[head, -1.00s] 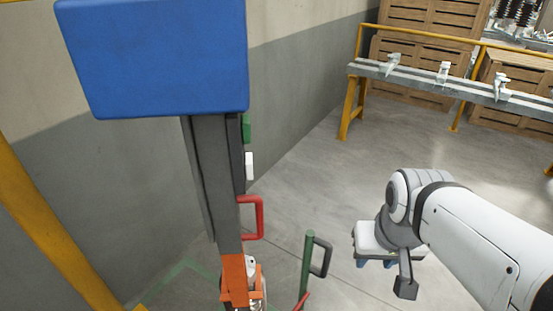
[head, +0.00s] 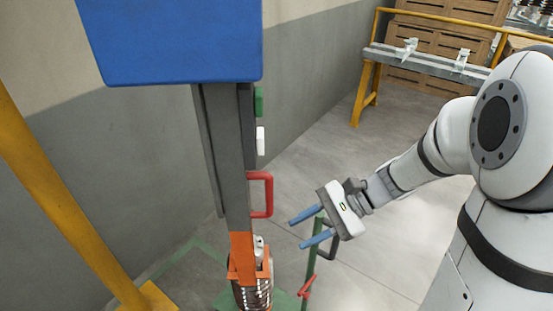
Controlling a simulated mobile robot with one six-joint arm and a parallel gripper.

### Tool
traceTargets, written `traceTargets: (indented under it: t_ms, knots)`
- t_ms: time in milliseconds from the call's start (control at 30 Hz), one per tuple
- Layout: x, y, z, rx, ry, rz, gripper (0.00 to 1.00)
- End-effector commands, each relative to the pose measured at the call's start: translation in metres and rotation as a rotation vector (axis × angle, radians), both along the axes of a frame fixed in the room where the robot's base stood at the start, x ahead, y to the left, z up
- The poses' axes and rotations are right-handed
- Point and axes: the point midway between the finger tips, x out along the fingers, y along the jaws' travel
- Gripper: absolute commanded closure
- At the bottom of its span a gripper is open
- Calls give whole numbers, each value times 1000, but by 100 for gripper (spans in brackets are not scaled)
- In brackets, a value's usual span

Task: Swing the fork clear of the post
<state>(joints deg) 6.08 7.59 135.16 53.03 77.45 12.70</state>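An orange fork (head: 241,248) sits at the lower end of a grey mast (head: 233,170) under a blue box (head: 170,40). Its lower part is around or against a ribbed post (head: 256,295) with a pale top; I cannot tell how they touch. A red handle (head: 270,195) sticks out from the mast's right side. My gripper (head: 297,234) is open and empty, with two blue fingers pointing left. It is right of the mast and below the red handle in the picture, and apart from both. It partly hides a green upright (head: 310,264) with a dark handle (head: 331,240).
A red lever (head: 306,287) sits low on the green upright. A yellow rail post (head: 60,200) stands at left, before a grey wall. A bench (head: 430,65) with pale clamps and wooden crates (head: 440,35) stand at the back right. Floor between is clear.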

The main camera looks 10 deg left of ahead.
Motion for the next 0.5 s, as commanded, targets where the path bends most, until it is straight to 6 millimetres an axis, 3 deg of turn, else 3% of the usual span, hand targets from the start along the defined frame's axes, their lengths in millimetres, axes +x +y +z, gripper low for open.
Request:
traceTargets:
  t_ms: [100, 300, 500]
  knots:
    - [36, 14, -10, 187, 188, -165, 63]
    - [88, 17, -18, 417, 379, -372, 63]
    - [109, 16, -22, 503, 439, -450, 63]
